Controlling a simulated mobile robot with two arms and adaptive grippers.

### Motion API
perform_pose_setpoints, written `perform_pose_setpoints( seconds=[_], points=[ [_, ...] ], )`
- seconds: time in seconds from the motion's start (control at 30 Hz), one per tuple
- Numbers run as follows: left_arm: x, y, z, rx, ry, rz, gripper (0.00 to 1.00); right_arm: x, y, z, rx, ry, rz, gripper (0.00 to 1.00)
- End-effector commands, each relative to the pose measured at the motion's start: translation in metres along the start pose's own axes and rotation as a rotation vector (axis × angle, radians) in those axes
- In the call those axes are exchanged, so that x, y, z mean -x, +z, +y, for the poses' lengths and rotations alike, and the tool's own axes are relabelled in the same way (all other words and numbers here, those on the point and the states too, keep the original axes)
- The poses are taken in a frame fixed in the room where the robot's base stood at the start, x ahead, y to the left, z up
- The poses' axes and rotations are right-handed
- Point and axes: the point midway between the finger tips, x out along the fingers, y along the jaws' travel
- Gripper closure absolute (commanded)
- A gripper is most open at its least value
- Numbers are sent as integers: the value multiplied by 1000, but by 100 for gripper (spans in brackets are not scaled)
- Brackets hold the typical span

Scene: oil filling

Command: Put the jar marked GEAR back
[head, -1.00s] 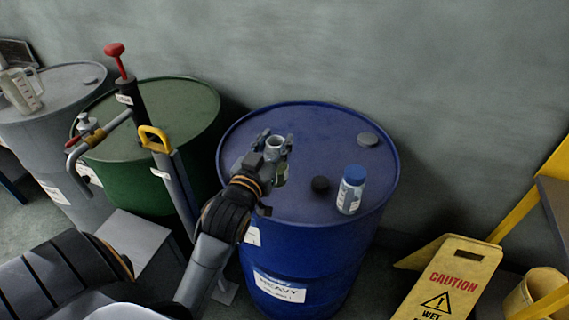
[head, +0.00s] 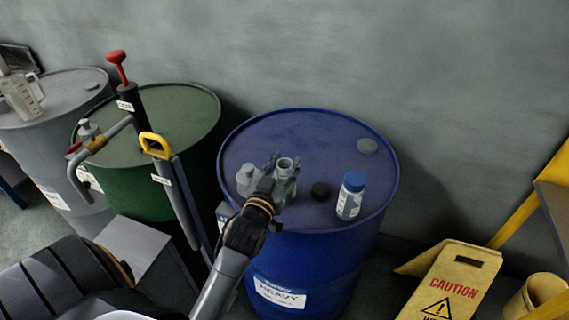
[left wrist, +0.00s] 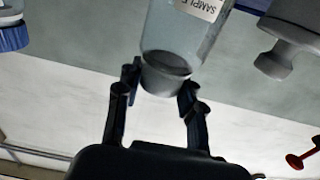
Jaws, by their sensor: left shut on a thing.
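A second jar with a blue cap (head: 352,196) stands further right. I cannot tell whether the held jar touches the lid. My right gripper is not in view.
The blue drum (head: 279,295) is labelled HEAVY. A grey fitting (head: 247,178) stands on its lid beside my gripper. A green drum (head: 185,120) with a red-handled pump (head: 117,70) and a grey drum (head: 60,85) with a jug stand left. A yellow caution sign (head: 452,285) stands right.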

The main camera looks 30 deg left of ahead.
Motion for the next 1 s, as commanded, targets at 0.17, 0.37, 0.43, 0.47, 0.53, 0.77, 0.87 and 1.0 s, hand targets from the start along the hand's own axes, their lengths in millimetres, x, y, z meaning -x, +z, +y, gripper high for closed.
perform_pose_setpoints(
  seconds=[0.17, 0.37, 0.43, 0.47, 0.53, 0.77, 0.87, 1.0],
  points=[
    [0, 1, 0, 0, 0, -1, 39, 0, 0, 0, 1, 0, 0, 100],
    [0, 1, 0, 0, 0, -1, 39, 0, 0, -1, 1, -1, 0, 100],
    [0, 0, 0, 0, 0, -1, 39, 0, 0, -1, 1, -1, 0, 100],
    [0, -2, 0, 0, 0, 0, 39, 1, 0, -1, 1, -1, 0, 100],
    [4, -1, 0, 0, 0, -2, 39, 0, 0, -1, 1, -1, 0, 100],
    [47, 2, 0, 1, 0, -5, 39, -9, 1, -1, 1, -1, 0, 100],
    [70, 2, 0, 0, -1, -5, 39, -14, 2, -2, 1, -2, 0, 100],
    [96, 1, 0, 0, -1, -4, 39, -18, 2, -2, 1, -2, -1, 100]
  ],
)
